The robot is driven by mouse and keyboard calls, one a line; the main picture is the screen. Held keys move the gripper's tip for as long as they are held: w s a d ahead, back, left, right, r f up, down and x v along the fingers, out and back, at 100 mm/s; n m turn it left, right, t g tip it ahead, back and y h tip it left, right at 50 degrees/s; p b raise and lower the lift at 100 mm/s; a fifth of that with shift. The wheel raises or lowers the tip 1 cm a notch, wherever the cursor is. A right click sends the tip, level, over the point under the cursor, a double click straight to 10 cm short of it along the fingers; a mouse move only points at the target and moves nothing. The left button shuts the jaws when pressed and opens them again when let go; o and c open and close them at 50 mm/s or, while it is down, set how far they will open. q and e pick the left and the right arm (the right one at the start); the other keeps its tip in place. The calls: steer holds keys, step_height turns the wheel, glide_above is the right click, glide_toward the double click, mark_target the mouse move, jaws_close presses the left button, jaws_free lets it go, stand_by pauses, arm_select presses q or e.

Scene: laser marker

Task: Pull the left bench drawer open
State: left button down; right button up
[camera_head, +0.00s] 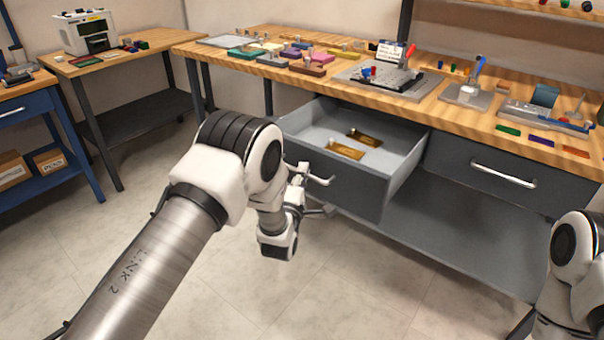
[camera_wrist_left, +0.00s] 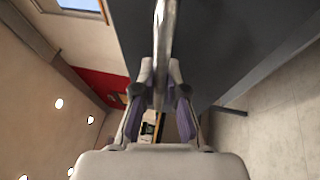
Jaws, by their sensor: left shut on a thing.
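The left bench drawer (camera_head: 349,191) is a dark grey drawer under the wooden bench top. It stands pulled out, with its light grey inside showing and two brass-coloured plates (camera_head: 346,151) lying in it. Its silver bar handle (camera_head: 318,179) is at the front and also shows in the left wrist view (camera_wrist_left: 165,38). My left gripper (camera_head: 302,177) is at the handle, and in the left wrist view its fingers (camera_wrist_left: 160,85) are closed around the bar. My right arm shows at the lower right, but its gripper is out of view.
The right bench drawer (camera_head: 505,176) is shut. The bench top (camera_head: 440,113) carries colored blocks, a fixture plate (camera_head: 388,78) and small tools. A side table (camera_head: 120,62) with a white machine (camera_head: 84,31) stands at the left. The floor (camera_head: 350,285) before the bench is clear.

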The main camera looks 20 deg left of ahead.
stand_by(0.3)
arm_select(q)
steer(key=c, duration=1.2)
jaws_free()
steer(key=shift+s, duration=0.1)
steer(key=s+f, duration=0.2)
steer(key=s, duration=0.9)
steer(key=shift+s+d+f, duration=0.15)
steer(key=shift+s+d, duration=0.15)
